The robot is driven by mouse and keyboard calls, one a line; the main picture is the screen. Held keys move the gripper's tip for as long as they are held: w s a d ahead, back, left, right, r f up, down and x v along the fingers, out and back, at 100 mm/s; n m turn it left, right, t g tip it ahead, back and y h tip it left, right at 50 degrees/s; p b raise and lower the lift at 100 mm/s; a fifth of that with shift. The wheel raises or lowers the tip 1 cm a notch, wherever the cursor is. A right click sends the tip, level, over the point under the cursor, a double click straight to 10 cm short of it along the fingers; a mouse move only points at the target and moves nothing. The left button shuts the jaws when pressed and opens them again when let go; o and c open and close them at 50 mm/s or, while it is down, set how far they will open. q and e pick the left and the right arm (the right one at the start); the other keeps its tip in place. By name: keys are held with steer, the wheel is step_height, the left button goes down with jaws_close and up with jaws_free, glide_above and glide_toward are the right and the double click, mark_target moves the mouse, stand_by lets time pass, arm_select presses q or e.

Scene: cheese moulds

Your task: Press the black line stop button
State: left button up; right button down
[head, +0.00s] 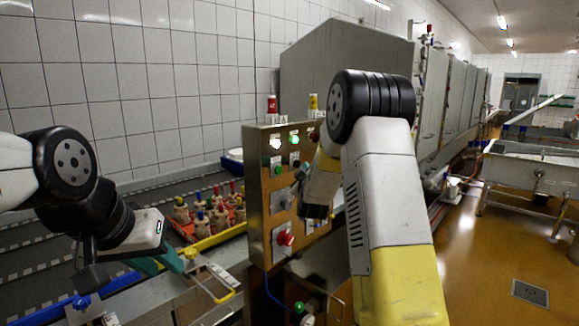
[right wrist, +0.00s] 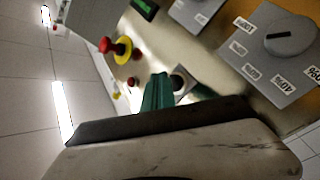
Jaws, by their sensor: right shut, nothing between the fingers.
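The control panel (head: 257,205) stands in the middle of the head view with several buttons and lamps. My right gripper reaches in front of its right side, and the arm hides part of the panel there. In the right wrist view the teal fingertips of my right gripper (right wrist: 158,92) are shut and empty, close to the panel face. A dark round button (right wrist: 180,82) on a pale square plate sits just right of the fingertips; whether they touch cannot be told. My left gripper (head: 160,264) is low at the left, over the conveyor's edge; its jaw opening is unclear.
A crate of small moulds with coloured tops (head: 212,214) stands left of the panel. A large grey machine (head: 310,70) stands behind.

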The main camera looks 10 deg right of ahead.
steer(key=shift+w+a, duration=0.1)
stand_by(0.6)
steer(key=shift+w+a, duration=0.2)
steer(key=shift+w, duration=0.05)
steer(key=shift+w+a, duration=0.3)
steer(key=shift+w, duration=0.1)
stand_by(0.7)
stand_by(0.4)
steer(key=shift+s+d, duration=0.55)
steer(key=shift+s, duration=0.2)
steer(key=shift+s+d, duration=0.1)
steer(key=s+d, duration=0.1)
steer(key=s, duration=0.1)
steer(key=s+d, duration=0.1)
steer(key=d, duration=0.1)
steer(key=shift+s, duration=0.4)
